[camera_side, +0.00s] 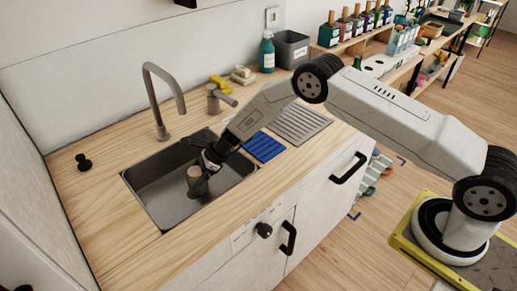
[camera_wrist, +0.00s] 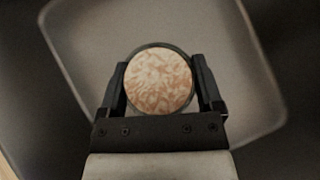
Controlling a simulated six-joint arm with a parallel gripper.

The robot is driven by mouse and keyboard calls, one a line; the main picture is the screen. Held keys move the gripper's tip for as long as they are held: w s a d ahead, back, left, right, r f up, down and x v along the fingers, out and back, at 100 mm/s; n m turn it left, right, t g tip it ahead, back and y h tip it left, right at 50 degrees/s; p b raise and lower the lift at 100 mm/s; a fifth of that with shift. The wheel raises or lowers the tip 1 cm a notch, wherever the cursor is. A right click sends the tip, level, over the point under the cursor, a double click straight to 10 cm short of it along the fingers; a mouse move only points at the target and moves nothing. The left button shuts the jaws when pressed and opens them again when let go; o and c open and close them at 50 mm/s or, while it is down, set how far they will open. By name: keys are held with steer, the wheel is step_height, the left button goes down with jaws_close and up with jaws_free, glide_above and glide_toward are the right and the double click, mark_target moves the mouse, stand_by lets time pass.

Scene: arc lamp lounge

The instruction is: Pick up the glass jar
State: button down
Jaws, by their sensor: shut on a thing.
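The glass jar (camera_side: 198,184) is in the sink, dark-sided with a round, cork-like lid. In the wrist view its mottled tan and white lid (camera_wrist: 160,80) faces the camera, with a thin dark rim around it. My gripper (camera_side: 205,168) reaches down into the sink from the right. In the wrist view my gripper (camera_wrist: 163,88) has one finger on each side of the jar, shut on it. The jar looks upright. I cannot tell whether its base touches the sink floor.
The dark sink (camera_side: 160,193) has walls on all sides. A tall faucet (camera_side: 163,100) rises behind it. The wooden counter (camera_side: 120,232) is clear at front left.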

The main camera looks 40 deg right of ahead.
steer(key=shift+r, duration=0.15)
steer(key=shift+r, duration=0.7)
steer(key=shift+s+d+r, duration=0.6)
steer(key=shift+s+r, duration=1.3)
steer(key=shift+s, duration=0.35)
steer(key=shift+s+d+r, duration=0.55)
steer(key=shift+s+r, duration=1.35)
steer(key=shift+s, duration=0.35)
steer(key=shift+s+d+r, duration=0.6)
steer(key=shift+s+r, duration=1.3)
steer(key=shift+s, duration=0.35)
steer(key=shift+w, duration=0.1)
steer(key=shift+w+d+f, duration=0.35)
steer(key=shift+w+f, duration=1.35)
steer(key=shift+w, duration=1.05)
steer(key=shift+w+d+f, duration=0.35)
steer(key=shift+w+f, duration=1.3)
steer(key=shift+w, duration=1.05)
steer(key=shift+w+d+f, duration=0.35)
steer(key=shift+w+f, duration=1.35)
steer(key=shift+w, duration=1.05)
